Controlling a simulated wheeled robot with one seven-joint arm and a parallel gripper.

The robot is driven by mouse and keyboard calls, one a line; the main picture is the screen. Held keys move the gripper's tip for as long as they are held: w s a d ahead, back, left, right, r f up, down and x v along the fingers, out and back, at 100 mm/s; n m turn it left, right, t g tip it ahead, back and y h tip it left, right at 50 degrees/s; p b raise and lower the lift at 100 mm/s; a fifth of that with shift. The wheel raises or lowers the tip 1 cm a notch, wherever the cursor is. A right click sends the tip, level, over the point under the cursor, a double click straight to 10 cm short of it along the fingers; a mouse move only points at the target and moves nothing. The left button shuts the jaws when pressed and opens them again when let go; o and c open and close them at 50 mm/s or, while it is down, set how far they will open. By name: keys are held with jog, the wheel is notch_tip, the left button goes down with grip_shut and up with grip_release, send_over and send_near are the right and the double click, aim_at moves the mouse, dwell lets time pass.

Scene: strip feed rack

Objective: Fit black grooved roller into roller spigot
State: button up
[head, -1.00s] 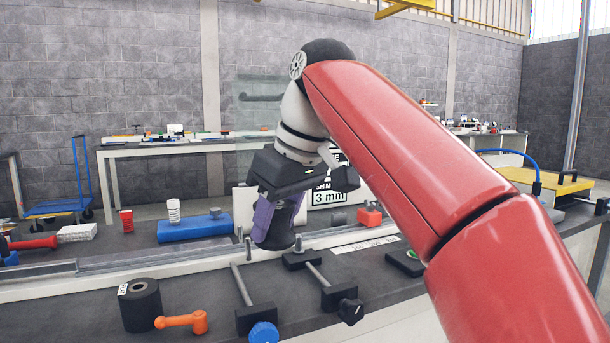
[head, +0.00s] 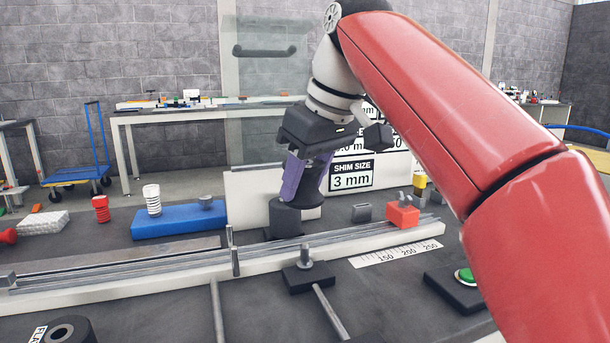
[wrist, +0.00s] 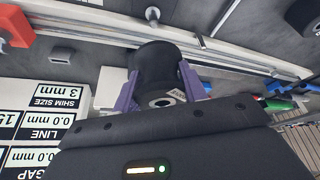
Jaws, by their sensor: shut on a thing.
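My gripper (head: 290,198) has purple fingers and is shut on the black grooved roller (head: 285,220). In the wrist view the roller (wrist: 155,62) sits between the fingers (wrist: 158,84), with its bored end and part of a pale label showing. The gripper tilts a little in the head view. The roller appears behind the rail there; its exact height is unclear. An upright metal pin on a black block, apparently the roller spigot (head: 306,262), stands nearer the camera, to the lower right of the roller. The pin looks bare. Grooves on the roller are not discernible.
A long pale rail (head: 160,273) crosses the bench. A blue block (head: 178,221), red block (head: 402,215), shim size sign (head: 352,176) and green button (head: 466,276) surround the work area.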

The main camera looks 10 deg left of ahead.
jog(key=b, duration=0.5)
send_over(305, 244)
jog(key=shift+f, duration=2.85)
jog(key=shift+d+p, duration=0.1)
jog(key=shift+p, duration=0.65)
jog(key=shift+f+b, duration=1.85)
jog(key=shift+f, duration=0.45)
jog(key=o, duration=1.2)
jog(key=p+v, duration=0.3)
jog(key=v, duration=0.4)
jog(key=shift+s+d+r, duration=0.1)
jog(key=shift+d+r, duration=0.05)
jog(key=shift+r, duration=0.15)
